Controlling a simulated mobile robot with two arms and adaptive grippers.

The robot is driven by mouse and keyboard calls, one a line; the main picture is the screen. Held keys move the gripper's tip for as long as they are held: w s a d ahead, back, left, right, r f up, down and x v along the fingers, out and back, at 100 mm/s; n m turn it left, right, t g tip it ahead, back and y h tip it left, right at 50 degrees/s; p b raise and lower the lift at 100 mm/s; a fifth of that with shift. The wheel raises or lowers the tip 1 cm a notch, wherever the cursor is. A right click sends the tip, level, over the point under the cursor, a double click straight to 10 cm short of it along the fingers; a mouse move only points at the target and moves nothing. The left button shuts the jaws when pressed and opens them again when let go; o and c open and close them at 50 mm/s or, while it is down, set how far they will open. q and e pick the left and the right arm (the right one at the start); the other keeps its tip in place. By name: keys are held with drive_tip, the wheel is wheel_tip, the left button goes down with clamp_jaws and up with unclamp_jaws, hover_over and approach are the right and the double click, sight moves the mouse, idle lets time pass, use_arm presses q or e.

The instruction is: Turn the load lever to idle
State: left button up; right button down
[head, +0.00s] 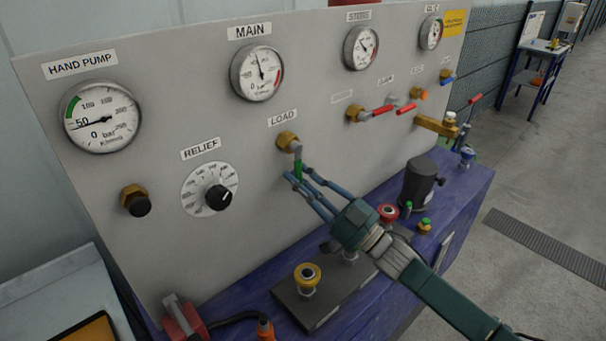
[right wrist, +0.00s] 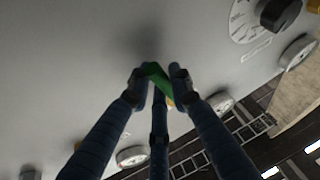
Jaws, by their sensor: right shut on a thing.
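The load lever (head: 298,168) has a green grip and hangs down from a brass valve body (head: 286,140) under the LOAD label (head: 283,118) on the grey panel. My right gripper (head: 297,176) reaches in from the lower right, with its blue fingers closed around the lever's green end. In the right wrist view the green grip (right wrist: 158,77) sits between the fingertips, which are shut on it. No idle mark can be read near the lever. My left gripper is not in view.
The panel (head: 335,110) carries gauges, a black relief knob (head: 218,197) left of the lever, and red-handled valves (head: 383,109) to the right.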

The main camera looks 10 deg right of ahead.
drive_tip(key=shift+s+a+f, duration=0.1)
drive_tip(key=shift+f, duration=0.15)
drive_tip(key=c, duration=1.7)
unclamp_jaws()
drive_tip(key=shift+o, duration=0.7)
drive_tip(key=shift+r, duration=0.1)
drive_tip(key=v, duration=1.2)
drive_tip(key=shift+s, duration=0.1)
